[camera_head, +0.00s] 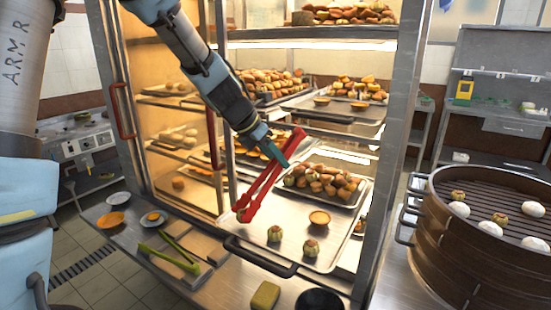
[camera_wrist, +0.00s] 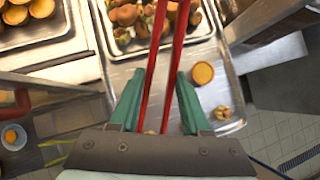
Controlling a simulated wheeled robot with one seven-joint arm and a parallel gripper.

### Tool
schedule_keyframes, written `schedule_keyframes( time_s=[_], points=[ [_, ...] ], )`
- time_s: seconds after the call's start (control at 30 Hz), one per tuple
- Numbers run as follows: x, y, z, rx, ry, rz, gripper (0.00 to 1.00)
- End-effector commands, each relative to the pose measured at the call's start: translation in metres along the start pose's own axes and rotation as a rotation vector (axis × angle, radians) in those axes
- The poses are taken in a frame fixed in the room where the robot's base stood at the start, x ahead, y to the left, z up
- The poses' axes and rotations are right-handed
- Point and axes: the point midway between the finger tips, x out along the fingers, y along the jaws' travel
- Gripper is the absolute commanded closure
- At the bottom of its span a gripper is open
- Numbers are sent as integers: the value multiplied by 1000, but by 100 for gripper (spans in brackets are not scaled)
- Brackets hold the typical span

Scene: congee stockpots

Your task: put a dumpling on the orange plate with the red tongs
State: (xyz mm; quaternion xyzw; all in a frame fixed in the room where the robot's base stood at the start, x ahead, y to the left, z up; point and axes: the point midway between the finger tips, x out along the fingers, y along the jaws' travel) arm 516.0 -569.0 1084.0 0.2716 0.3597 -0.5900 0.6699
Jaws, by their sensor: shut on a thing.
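My gripper (camera_head: 276,152) is shut on the red tongs (camera_head: 268,184) in the head view. The tongs slant down and left over a metal tray (camera_head: 285,262). Two similar dumplings (camera_head: 275,234) (camera_head: 310,248) sit on the tray. The orange plate (camera_head: 118,198) lies on the steel ledge at left. In the wrist view, the tongs (camera_wrist: 173,60) run between the teal fingers (camera_wrist: 158,98), with their tips out of sight.
The lit cabinet's metal post (camera_head: 390,150) stands right of the tray. A smaller dish (camera_head: 153,219) and green tongs (camera_head: 170,262) lie on the left ledge. A steamer (camera_head: 445,250) with several buns is at right. A dark bowl (camera_head: 320,301) sits in front.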

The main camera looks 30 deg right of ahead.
Motion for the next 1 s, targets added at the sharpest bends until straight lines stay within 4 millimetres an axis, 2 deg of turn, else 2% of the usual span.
schedule_keyframes(
  time_s=[0.03, 0.6, 0.87, 1.0],
  points=[
    [-11, -1, 8, 0, -1, 0, 100],
    [-63, -4, 47, 1, 0, 1, 100],
    [-82, -6, 61, 3, -2, 2, 100],
    [-85, -7, 63, 0, 0, 0, 100]
  ],
)
